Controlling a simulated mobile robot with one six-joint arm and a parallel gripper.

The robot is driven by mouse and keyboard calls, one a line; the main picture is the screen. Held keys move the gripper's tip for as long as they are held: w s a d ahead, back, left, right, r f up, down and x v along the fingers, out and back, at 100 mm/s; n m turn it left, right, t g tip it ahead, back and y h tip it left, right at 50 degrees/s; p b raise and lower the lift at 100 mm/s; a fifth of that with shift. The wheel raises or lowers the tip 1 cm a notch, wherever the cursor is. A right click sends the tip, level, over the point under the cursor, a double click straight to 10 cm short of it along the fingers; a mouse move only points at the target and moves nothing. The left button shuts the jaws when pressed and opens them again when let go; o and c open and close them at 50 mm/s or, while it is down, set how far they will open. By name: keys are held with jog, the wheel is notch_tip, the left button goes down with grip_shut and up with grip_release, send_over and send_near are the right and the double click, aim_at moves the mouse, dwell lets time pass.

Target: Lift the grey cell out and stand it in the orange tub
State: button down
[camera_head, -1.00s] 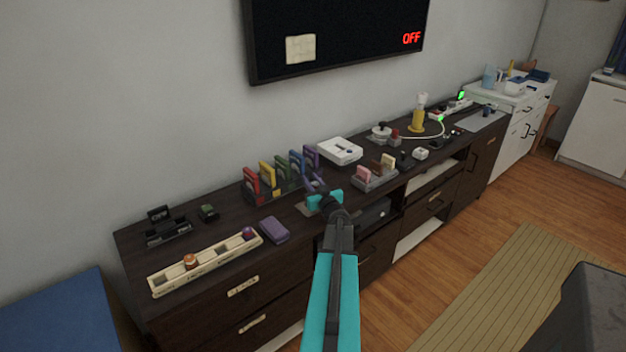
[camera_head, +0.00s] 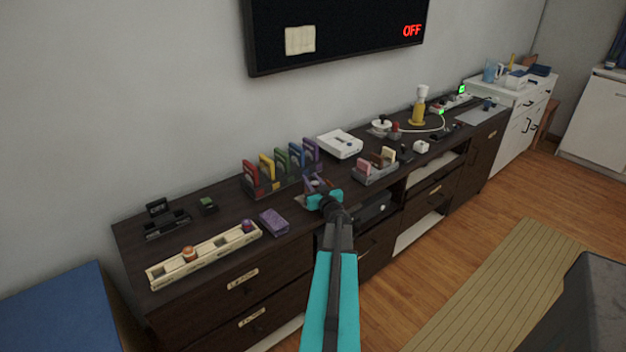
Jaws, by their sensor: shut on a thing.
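My gripper (camera_head: 315,184) is over the front edge of the dark cabinet top, in front of the row of coloured upright pieces. Its teal wrist hides part of what lies behind it. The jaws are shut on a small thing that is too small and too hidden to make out. I cannot pick out the grey cell for sure. No orange tub can be told for certain. A small orange-brown round thing (camera_head: 189,254) sits in a slot of the long cream tray (camera_head: 215,255).
A purple block (camera_head: 274,221) lies left of my gripper. Red, yellow, green, blue and purple pieces stand in a rack (camera_head: 262,190) behind it. A grey holder (camera_head: 375,174) with pink and cream pieces and a white device (camera_head: 340,145) are to the right.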

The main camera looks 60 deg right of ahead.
jog(key=c, duration=1.4)
grip_release()
jog(key=shift+o, duration=0.2)
jog(key=shift+s+a, duration=0.1)
jog(key=shift+b+v, duration=0.75)
jog(key=shift+v, duration=6.05)
